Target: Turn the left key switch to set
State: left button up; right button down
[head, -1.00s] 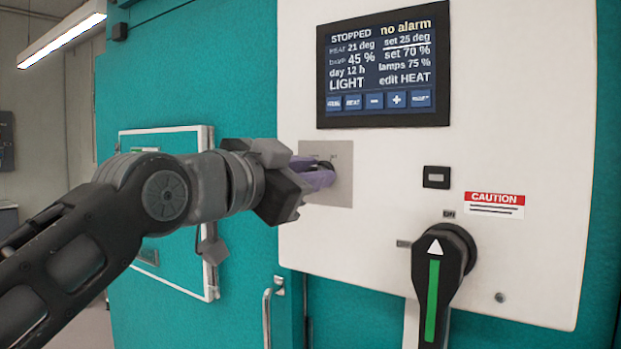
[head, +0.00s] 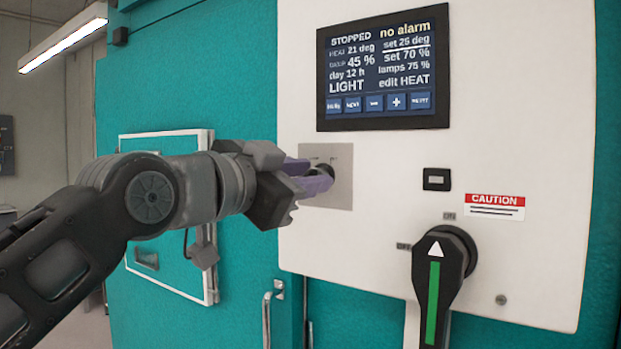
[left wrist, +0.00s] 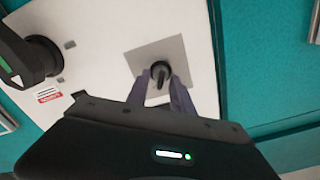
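The key switch (head: 325,170) is a dark round switch on a square grey plate (head: 340,190) on the white control panel. In the left wrist view the key switch (left wrist: 160,72) shows a dark key bow standing out from its round collar. My left gripper (head: 318,182) is in front of it, with purple fingers pointing at the plate. In the left wrist view the left gripper's fingertips (left wrist: 159,82) are apart, one on each side of the key, with a gap visible on both sides. The plate's labels are too small to read. My right gripper is not in view.
A display (head: 383,68) above reads STOPPED and no alarm. A white-framed hatch (head: 160,262) is behind my left arm.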

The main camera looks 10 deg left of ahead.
pick_arm(q)
jog(key=b+v, duration=0.1)
jog(key=v, duration=0.5)
jog(key=shift+s+b, duration=0.25)
jog(key=shift+b, duration=0.05)
